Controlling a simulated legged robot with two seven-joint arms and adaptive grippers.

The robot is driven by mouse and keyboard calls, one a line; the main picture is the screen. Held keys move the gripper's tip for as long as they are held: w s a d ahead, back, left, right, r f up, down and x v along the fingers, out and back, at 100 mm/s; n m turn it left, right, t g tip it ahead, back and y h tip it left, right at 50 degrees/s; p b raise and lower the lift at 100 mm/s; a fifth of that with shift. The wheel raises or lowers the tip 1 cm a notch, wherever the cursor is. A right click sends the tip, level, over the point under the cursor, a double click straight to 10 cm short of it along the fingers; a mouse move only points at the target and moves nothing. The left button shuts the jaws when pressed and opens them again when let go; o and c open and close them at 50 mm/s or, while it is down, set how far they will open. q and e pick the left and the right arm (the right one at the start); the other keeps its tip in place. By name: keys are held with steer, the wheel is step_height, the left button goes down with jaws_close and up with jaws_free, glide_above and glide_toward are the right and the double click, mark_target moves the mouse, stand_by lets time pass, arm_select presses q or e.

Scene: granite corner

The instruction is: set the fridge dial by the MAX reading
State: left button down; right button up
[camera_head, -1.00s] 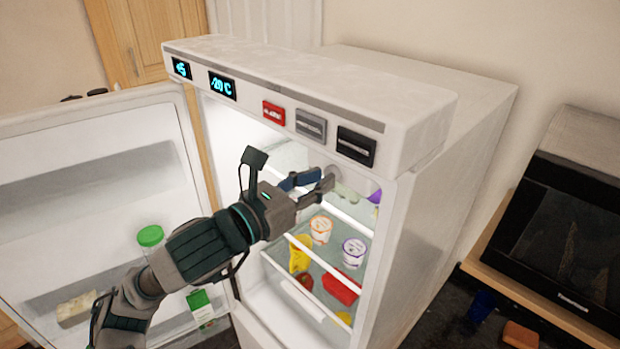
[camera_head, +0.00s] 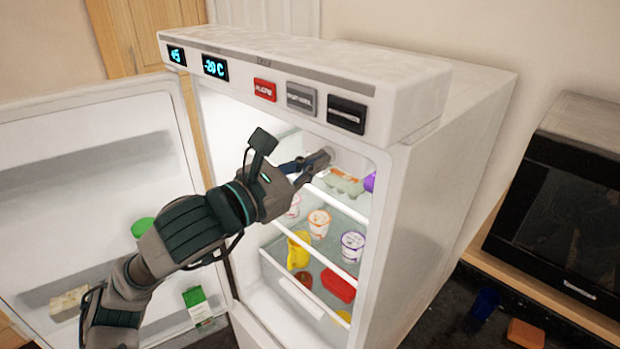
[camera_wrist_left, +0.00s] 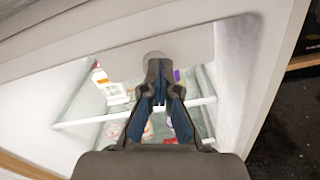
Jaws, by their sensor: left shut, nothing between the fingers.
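The open white fridge (camera_head: 440,190) shows two lit displays on its top panel. The left display (camera_head: 176,55) seems to read +5 or 45, and the other display (camera_head: 215,67) reads about -20 C. A pale round dial (camera_wrist_left: 155,56) sits on the fridge's inner upper housing, partly hidden by my fingers. My left gripper (camera_head: 325,157) is inside the upper opening with its fingertips together at the dial. In the wrist view the fingertips (camera_wrist_left: 160,66) overlap the dial's lower edge; I cannot tell whether they touch it. No MAX marking is legible.
Red (camera_head: 265,89), grey (camera_head: 302,98) and black (camera_head: 346,114) panels line the fridge front. An egg carton (camera_head: 341,182) and several cups stand on shelves below my gripper. The open door (camera_head: 90,150) is at left, and a dark microwave-like appliance (camera_head: 570,220) at right.

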arm_select(q)
steer(key=m+b, duration=0.1)
steer(key=m, duration=0.1)
steer(key=m+b, duration=0.2)
steer(key=m, duration=0.1)
steer(key=m+b, duration=0.1)
steer(key=m, duration=0.2)
steer(key=shift+w+a+b, duration=0.2)
steer(key=shift+w+b, duration=0.15)
arm_select(e)
steer(key=w+f, duration=0.3)
steer(key=f, duration=0.1)
steer(key=shift+w+a, duration=0.15)
steer(key=shift+a, duration=0.35)
arm_select(q)
steer(key=c, duration=1.9)
jaws_free()
